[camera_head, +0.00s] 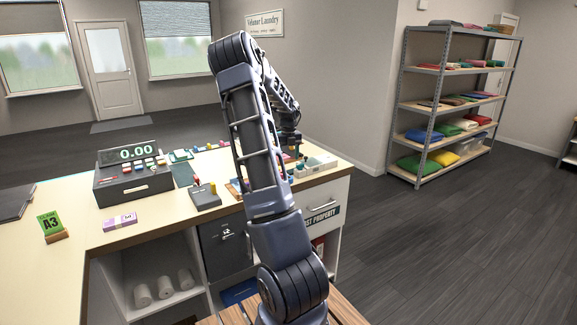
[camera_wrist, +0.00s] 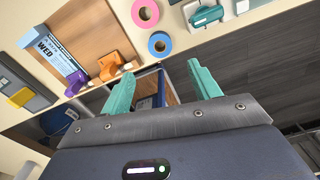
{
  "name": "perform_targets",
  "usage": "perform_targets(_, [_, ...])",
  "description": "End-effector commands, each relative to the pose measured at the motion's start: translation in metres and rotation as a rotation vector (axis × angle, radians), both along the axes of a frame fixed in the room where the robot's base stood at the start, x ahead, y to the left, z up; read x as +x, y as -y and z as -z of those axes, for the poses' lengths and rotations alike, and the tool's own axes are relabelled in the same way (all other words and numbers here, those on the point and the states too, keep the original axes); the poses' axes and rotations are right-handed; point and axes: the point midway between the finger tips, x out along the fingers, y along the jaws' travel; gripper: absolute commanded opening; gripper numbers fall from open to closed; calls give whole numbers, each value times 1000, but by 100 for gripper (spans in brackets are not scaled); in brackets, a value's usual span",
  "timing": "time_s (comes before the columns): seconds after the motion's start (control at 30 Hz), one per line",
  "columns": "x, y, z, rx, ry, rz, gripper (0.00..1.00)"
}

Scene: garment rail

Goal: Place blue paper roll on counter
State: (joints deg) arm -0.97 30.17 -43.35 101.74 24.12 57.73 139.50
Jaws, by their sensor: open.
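A blue paper roll (camera_wrist: 159,44) shows as a ring lying flat on the counter (camera_wrist: 192,39), close to its edge, in the wrist view. My gripper (camera_wrist: 160,70) has two teal fingers spread apart with nothing between them. The blue roll appears just beyond the fingertips, apart from them. In the head view the counter (camera_head: 75,212) runs from the left to the centre, and my arm reaches over its right part. I cannot make out the blue roll there among the small items.
A pink roll (camera_wrist: 145,12) lies near the blue one, with a teal stapler-like item (camera_wrist: 206,16) to the right. A wooden board (camera_wrist: 88,28) with orange and purple holders is left. A register (camera_head: 133,175) stands on the counter. White rolls (camera_head: 142,295) sit on a shelf below.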

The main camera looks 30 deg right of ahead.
Motion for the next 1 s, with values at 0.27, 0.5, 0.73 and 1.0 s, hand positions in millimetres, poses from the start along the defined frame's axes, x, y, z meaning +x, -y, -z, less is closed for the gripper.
perform_targets(0.27, [-2,-3,-20,5,5,-24,62])
perform_targets(0.5, [-22,-47,-50,51,62,-324,62])
perform_targets(0.73, [-55,-107,-85,71,141,-750,62])
perform_targets(1.0, [-102,-174,-124,32,232,-1264,62])
